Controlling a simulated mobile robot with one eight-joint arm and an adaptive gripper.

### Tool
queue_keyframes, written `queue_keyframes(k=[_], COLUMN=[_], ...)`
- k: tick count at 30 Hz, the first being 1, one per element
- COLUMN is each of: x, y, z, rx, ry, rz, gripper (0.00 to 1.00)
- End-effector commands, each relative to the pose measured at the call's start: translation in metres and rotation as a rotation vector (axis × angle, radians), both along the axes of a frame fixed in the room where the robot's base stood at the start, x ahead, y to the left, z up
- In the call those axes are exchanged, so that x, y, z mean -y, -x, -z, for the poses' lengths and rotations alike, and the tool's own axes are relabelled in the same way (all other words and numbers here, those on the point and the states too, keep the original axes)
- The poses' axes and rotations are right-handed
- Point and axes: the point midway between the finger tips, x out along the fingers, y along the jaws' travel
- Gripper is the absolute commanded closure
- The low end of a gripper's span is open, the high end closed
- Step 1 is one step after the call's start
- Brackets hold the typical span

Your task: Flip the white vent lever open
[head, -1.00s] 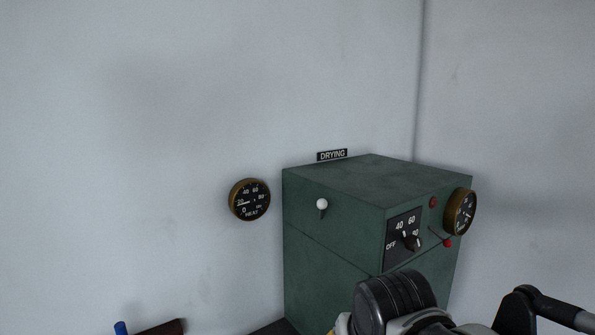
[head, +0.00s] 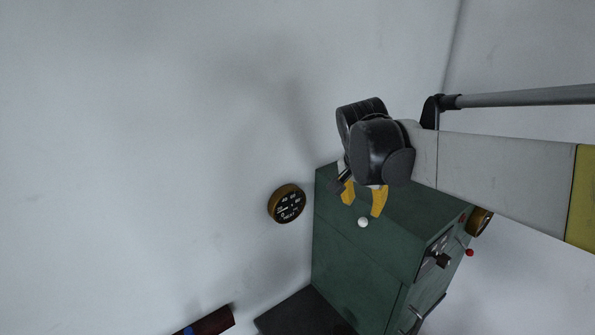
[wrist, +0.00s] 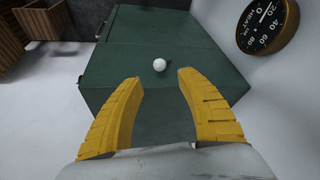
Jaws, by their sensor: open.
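The white vent lever shows as a white ball knob (head: 363,222) on the side face of the green drying cabinet (head: 345,262), near its top edge. In the wrist view the white knob (wrist: 160,65) lies beyond my fingertips, roughly midway between them. My gripper (head: 363,206) is above the cabinet's top edge, with its yellow fingers apart and pointing down toward the knob. The fingers also show in the wrist view (wrist: 160,76), open and empty. I see no contact with the knob. The lever's stem is hardly visible.
A round heat gauge (head: 287,204) is on the wall left of the cabinet. A dial knob (head: 442,261) and a red-tipped lever (head: 469,253) are on the cabinet's right face. Wooden crates (wrist: 45,22) stand on the floor in the wrist view.

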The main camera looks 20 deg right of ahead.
Motion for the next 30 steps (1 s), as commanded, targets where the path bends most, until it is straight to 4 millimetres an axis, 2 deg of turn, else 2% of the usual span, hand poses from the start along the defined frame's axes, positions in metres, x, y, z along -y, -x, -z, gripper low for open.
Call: queue_keyframes(k=[9,13,18,26,27,29,30], x=[0.017,0.022,0.026,0.026,0.026,0.026,0.026], y=[-0.017,-0.022,-0.026,-0.026,-0.026,-0.026,-0.026], z=[0.057,0.075,0.088,0.09,0.09,0.09,0.09], rx=[0.0,0.001,0.0,0.0,0.0,0.0,0.0], ry=[0.0,-0.001,0.0,0.0,0.0,0.0,0.0], rz=[-0.001,0.0,-0.001,-0.002,-0.002,-0.002,-0.002], gripper=[0.56,0.56,0.56,0.56,0.57,0.75,0.87])
